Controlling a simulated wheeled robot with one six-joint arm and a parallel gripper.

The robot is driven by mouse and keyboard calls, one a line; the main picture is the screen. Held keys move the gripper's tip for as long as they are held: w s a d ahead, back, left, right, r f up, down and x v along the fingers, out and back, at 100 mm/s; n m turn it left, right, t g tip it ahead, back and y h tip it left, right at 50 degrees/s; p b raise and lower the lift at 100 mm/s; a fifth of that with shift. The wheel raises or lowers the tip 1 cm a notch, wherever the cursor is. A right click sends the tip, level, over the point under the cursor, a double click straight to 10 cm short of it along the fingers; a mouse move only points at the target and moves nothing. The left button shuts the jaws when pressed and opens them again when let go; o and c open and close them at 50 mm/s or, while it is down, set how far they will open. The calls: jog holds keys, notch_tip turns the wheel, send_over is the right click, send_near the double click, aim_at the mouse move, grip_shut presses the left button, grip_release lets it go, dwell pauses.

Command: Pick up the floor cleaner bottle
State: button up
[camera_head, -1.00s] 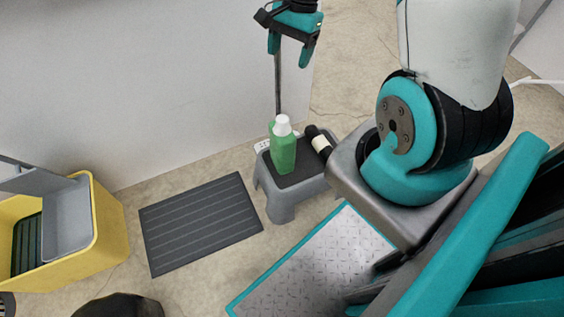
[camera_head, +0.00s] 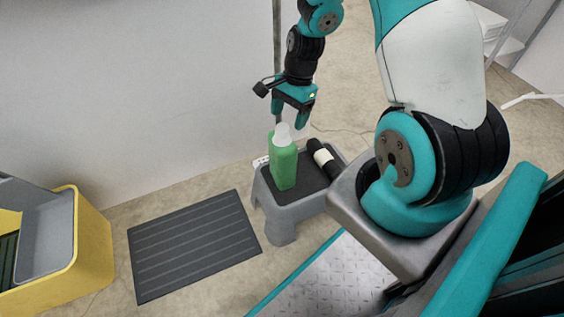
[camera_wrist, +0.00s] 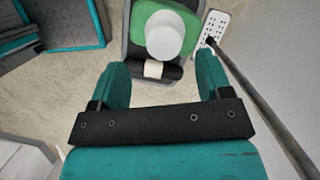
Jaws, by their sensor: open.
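The floor cleaner bottle (camera_head: 283,166), green with a white cap, stands upright on a grey step stool (camera_head: 281,213). My gripper (camera_head: 288,122) is open and empty, just above and behind the bottle's cap in the head view. In the wrist view my gripper (camera_wrist: 165,70) shows two teal fingers spread apart. The bottle's white cap (camera_wrist: 171,36) and green body (camera_wrist: 150,25) lie beyond the fingertips, roughly between them in the picture. No contact between fingers and bottle shows.
A black bottle with a pale label (camera_head: 323,158) lies on the stool beside the green one. A thin pole (camera_wrist: 258,98) runs close by on the right in the wrist view. A dark ribbed mat (camera_head: 193,245) and a yellow bucket (camera_head: 92,245) are on the floor to the left.

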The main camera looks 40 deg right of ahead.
aim_at(283, 126)
jog(key=b+x, duration=0.2)
jog(key=x, duration=0.3)
jog(key=shift+w+a+b, duration=0.25)
jog(key=shift+a+b, duration=0.1)
jog(key=shift+b, duration=0.05)
jog(key=shift+r, duration=0.1)
grip_shut()
